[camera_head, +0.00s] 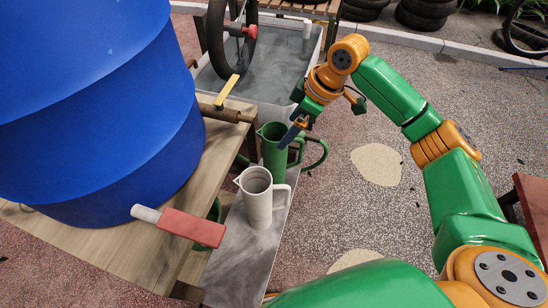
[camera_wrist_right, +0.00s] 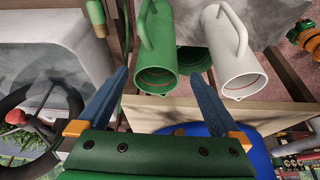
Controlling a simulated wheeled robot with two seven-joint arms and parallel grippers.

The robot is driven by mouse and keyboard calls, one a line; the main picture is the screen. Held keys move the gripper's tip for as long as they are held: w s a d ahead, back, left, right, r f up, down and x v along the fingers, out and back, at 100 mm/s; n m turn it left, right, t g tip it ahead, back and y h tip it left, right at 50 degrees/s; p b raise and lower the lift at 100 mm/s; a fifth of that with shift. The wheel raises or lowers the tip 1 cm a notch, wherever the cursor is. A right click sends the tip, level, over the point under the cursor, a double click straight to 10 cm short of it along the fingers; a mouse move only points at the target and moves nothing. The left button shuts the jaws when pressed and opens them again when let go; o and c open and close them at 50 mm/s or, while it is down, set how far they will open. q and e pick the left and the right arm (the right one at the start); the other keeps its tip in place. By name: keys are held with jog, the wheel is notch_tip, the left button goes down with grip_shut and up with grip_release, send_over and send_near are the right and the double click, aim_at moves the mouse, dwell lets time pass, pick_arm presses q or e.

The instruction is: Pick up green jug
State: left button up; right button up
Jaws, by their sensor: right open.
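The green jug (camera_head: 273,150) stands upright on a narrow grey bench, with its handle to the right in the head view. The white jug (camera_head: 257,200) stands in front of it. My right gripper (camera_head: 297,128) is above and beside the green jug's rim, on its handle side, open and empty. In the right wrist view its blue fingers (camera_wrist_right: 160,76) are spread, with the green jug (camera_wrist_right: 172,50) ahead between them and the white jug (camera_wrist_right: 231,55) to the right. I cannot tell if a finger touches the jug. My left gripper is not in view.
A blue barrel (camera_head: 95,110) stands on a wooden table (camera_head: 130,250) at left, with a red-handled tap (camera_head: 190,227) reaching over the bench (camera_head: 232,272). A water-filled tub (camera_head: 270,85) with a wheel lies behind. Another green item (camera_head: 215,210) is partly hidden beneath. Open ground lies right.

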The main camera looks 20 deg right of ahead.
jog(key=b, duration=0.4)
send_over(282, 159)
jog(key=d, duration=0.2)
notch_tip(282, 159, down, 4)
jog(key=f, duration=0.1)
jog(key=w+x, duration=0.1)
jog(key=x, duration=0.5)
jog(key=shift+f, duration=0.15)
grip_shut()
